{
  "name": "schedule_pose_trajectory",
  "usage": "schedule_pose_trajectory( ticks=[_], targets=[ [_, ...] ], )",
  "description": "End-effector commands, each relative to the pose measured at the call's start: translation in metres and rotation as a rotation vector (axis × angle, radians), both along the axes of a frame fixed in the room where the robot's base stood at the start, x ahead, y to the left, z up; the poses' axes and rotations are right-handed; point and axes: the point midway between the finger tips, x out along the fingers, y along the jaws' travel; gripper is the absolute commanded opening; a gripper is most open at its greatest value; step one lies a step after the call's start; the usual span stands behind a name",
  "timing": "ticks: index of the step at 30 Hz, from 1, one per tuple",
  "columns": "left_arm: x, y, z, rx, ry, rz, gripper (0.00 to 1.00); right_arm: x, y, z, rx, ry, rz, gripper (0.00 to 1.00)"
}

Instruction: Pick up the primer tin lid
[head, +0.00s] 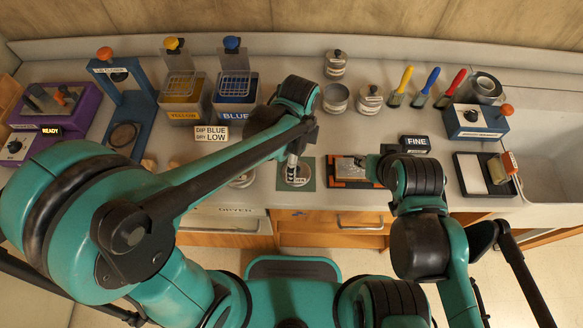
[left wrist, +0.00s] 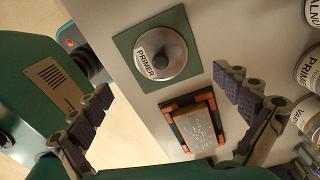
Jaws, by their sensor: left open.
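The primer tin lid (left wrist: 160,60) is a round silver lid with a dark knob and a PRIMER label. It lies flat on a square green mat (left wrist: 121,45) on the bench; the lid (head: 299,178) also shows in the head view, partly covered by my left gripper. My left gripper (left wrist: 162,82) is open, with its fingers spread wide and nothing between them. In the head view my left gripper (head: 292,170) points down over the lid. My right gripper (head: 373,167) is by the sanding block tray, and its fingers are mostly hidden.
A block in an orange-cornered tray (head: 350,171) lies right of the mat. Several tins (head: 336,97) and coloured-handled brushes (head: 425,87) stand behind. Yellow and blue dip tanks (head: 235,97) are at back left. A FINE sign (head: 415,144) stands beyond my right gripper.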

Motion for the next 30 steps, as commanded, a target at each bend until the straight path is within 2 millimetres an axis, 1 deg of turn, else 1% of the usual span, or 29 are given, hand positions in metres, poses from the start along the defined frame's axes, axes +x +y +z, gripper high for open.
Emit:
schedule_pose_trajectory(
  ticks=[1, 5, 12, 15, 20, 21, 23, 24, 26, 27, 29, 30],
  targets=[
    [0.000, 0.000, -0.008, 0.000, -0.001, 0.001, 1.00, 0.000, 0.000, -0.004, 0.000, 0.000, 0.000, 0.39],
    [0.000, -0.001, -0.019, 0.000, -0.001, 0.002, 1.00, 0.000, 0.000, -0.010, 0.000, 0.000, 0.000, 0.39],
    [0.001, -0.003, -0.056, 0.000, -0.002, 0.004, 1.00, 0.000, 0.000, -0.028, 0.000, 0.000, 0.000, 0.39],
    [0.001, -0.002, -0.061, -0.001, -0.002, 0.004, 1.00, 0.000, 0.000, -0.029, 0.000, 0.000, 0.000, 0.39],
    [0.001, -0.002, -0.060, 0.000, -0.002, 0.004, 1.00, 0.000, 0.000, -0.027, 0.000, 0.000, 0.000, 0.39],
    [0.001, -0.002, -0.060, 0.000, -0.002, 0.004, 0.95, 0.000, 0.000, -0.027, 0.000, 0.000, 0.000, 0.39],
    [0.001, -0.002, -0.060, -0.001, -0.002, 0.004, 0.79, 0.000, 0.000, -0.027, 0.000, 0.000, 0.000, 0.39],
    [0.001, -0.002, -0.059, -0.001, -0.002, 0.004, 0.68, 0.000, 0.000, -0.027, 0.000, 0.000, 0.000, 0.39],
    [0.001, -0.002, -0.059, 0.000, -0.002, 0.004, 0.53, 0.000, 0.000, -0.027, 0.000, 0.000, 0.000, 0.39],
    [0.001, -0.002, -0.059, 0.000, -0.002, 0.004, 0.42, 0.000, 0.000, -0.027, 0.000, 0.000, 0.000, 0.39],
    [0.001, -0.002, -0.059, -0.001, -0.002, 0.004, 0.26, 0.000, 0.000, -0.027, 0.000, 0.000, 0.000, 0.39],
    [0.001, -0.002, -0.060, -0.001, -0.002, 0.004, 0.16, 0.000, 0.000, -0.027, 0.000, 0.000, 0.000, 0.39]
  ],
)
